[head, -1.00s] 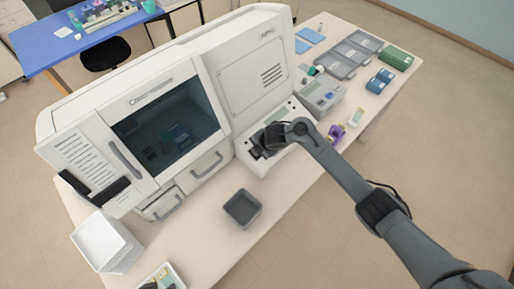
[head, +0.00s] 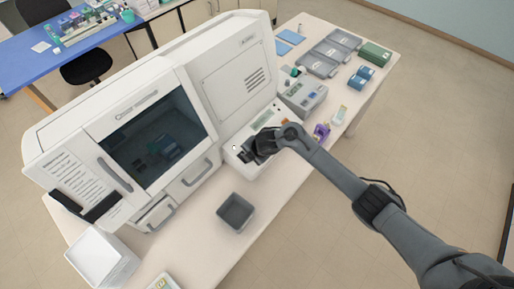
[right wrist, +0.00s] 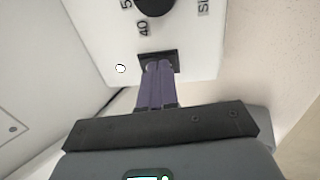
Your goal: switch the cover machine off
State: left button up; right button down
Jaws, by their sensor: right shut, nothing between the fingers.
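The cover machine is the large white unit (head: 235,85) with a dark window (head: 155,140). A low control panel (head: 262,122) juts from its right front. In the right wrist view, the panel (right wrist: 190,30) shows a black knob (right wrist: 155,5), a small dark switch (right wrist: 174,57) and a small round white light (right wrist: 120,68). My right gripper (head: 246,155) is at the panel's near left end. Its purple fingers (right wrist: 156,68) are shut and empty, with their tips at the switch and partly covering it. I cannot tell which way the switch is set. My left gripper is not in view.
A grey open bin (head: 235,212) and a white box (head: 100,258) stand on the table in front of the machine. A grey device (head: 303,95), grey trays (head: 325,58) and a purple item (head: 321,131) lie to the right. The front table edge is close by.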

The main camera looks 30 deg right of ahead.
jog(key=p+v, duration=0.3)
jog(key=shift+r, duration=0.4)
jog(key=v, duration=0.9)
jog(key=shift+s+r+p, duration=0.15)
jog(key=shift+s+p, duration=0.15)
jog(key=shift+p, duration=0.1)
